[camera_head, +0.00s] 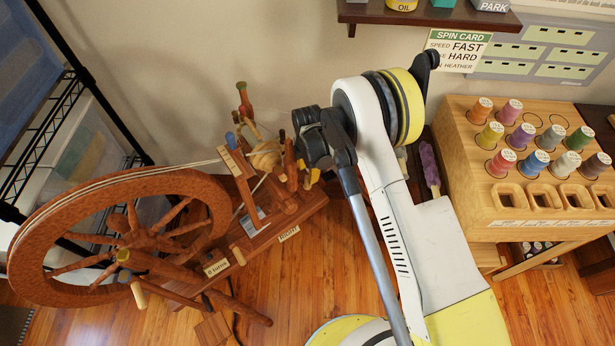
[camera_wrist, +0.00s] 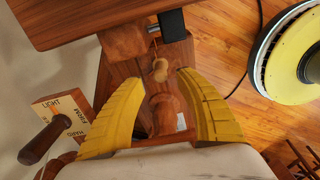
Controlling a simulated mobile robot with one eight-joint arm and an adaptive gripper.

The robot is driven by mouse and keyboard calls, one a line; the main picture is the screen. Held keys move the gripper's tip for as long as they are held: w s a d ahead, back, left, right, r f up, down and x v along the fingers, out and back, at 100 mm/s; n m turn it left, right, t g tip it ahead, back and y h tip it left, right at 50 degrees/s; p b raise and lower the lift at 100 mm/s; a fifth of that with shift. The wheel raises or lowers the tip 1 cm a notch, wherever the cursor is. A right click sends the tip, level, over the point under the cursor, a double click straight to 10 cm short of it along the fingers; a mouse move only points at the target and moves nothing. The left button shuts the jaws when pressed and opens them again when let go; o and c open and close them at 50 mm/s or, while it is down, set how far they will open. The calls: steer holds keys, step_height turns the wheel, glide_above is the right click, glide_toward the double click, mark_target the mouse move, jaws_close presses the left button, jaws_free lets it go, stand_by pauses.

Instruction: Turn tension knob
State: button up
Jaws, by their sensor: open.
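The spinning wheel (camera_head: 125,235) stands on the wooden floor at the left in the head view. In the wrist view, my gripper (camera_wrist: 161,77) is open, its two yellow fingers apart. A small turned wooden knob (camera_wrist: 160,70) shows between the fingertips, with a larger rounded wooden part (camera_wrist: 164,112) nearer the palm. I cannot tell whether the fingers touch either one. At the left, a dark brown peg (camera_wrist: 42,143) sticks out beside a label (camera_wrist: 68,115) reading LIGHT, FIRM and HARD. I cannot tell which part is the tension knob.
A wooden rack (camera_head: 455,130) with several thread spools stands at the right. A shelf (camera_head: 430,16) hangs above. A black wire rack (camera_head: 40,140) stands behind the wheel. Open floor lies at the front.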

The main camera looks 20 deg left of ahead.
step_height(320, 180, up, 8)
steer(key=shift+r, duration=0.2)
stand_by(0.4)
steer(key=s+d+r+m+t+y, duration=0.1)
steer(key=d+r+m, duration=0.6)
steer(key=r, duration=0.6)
steer(key=d+r+m+t, duration=0.2)
steer(key=d+r+m, duration=0.2)
steer(key=d+r, duration=0.7)
steer(key=s+d+r+m+t, duration=0.1)
steer(key=s+d+r+m, duration=0.2)
steer(key=s+d+m, duration=0.2)
steer(key=s+d+r+m+t, duration=0.1)
steer(key=s+d+r+m, duration=0.2)
steer(key=s+d+m, duration=0.2)
steer(key=s+d+r+m+t+h, duration=0.1)
steer(key=s+d+r+m+t, duration=0.1)
steer(key=s+d+m, duration=0.4)
steer(key=s+r, duration=0.1)
steer(key=s, duration=0.2)
steer(key=shift+d, duration=0.25)
